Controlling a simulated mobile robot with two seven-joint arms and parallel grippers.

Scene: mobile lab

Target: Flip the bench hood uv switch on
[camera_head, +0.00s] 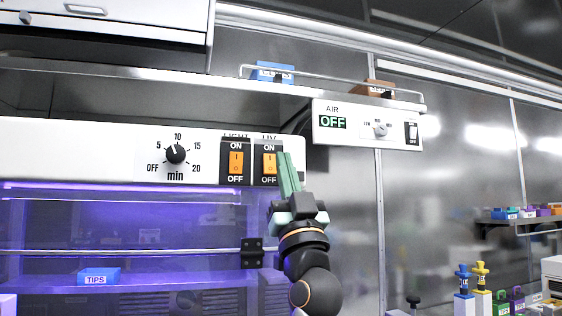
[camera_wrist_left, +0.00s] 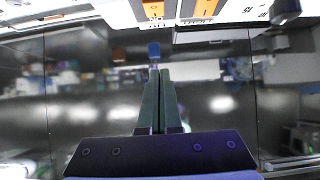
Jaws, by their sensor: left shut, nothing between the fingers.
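The bench hood panel (camera_head: 110,150) carries the UV switch (camera_head: 269,164), an orange rocker on a black plate marked ON above and OFF below. A matching LIGHT switch (camera_head: 236,163) is just left of it. The rocker's position is too small to tell. My left gripper (camera_head: 285,156) is shut and empty, its green fingers pointing up just right of the UV switch; contact cannot be told. In the left wrist view the panel appears upside down at the top, with the UV switch (camera_wrist_left: 153,9) above the shut fingertips (camera_wrist_left: 158,70). My right gripper is not in view.
A timer dial (camera_head: 176,154) is left on the panel. A white AIR box (camera_head: 345,135) hangs right of my gripper. The hood interior glows purple, with a blue TIPS box (camera_head: 98,277) inside. A shelf with a rail (camera_head: 330,79) runs above. Bottles (camera_head: 481,275) stand lower right.

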